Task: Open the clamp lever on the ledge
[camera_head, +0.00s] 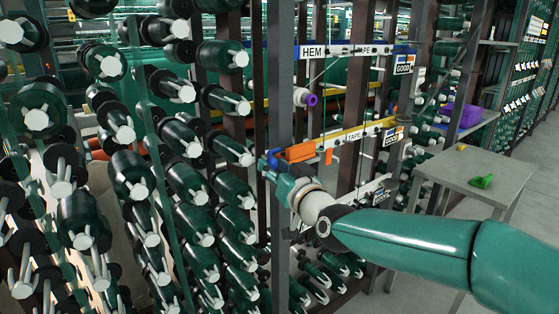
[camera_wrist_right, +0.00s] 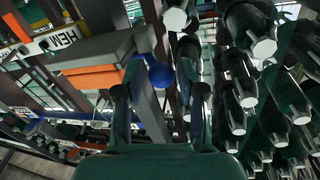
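An orange clamp body (camera_head: 301,151) sits at the left end of the yellow ledge (camera_head: 350,138). In the right wrist view the orange body (camera_wrist_right: 92,78) lies under a grey block at the left. A blue lever knob (camera_wrist_right: 160,75) stands out from it, between my right gripper's fingers and nearer the left one; contact is unclear. Blue also shows at the fingers in the head view (camera_head: 273,158). My right gripper (camera_wrist_right: 160,92) is open, with its fingers apart. In the head view the right gripper (camera_head: 279,170) is beside the clamp, partly hidden by its own wrist. My left gripper is not in view.
A dark upright post (camera_head: 280,80) stands close behind my right gripper. Racks of green spools (camera_head: 188,135) fill the left side. A blue HEM ledge (camera_head: 340,50) is above.

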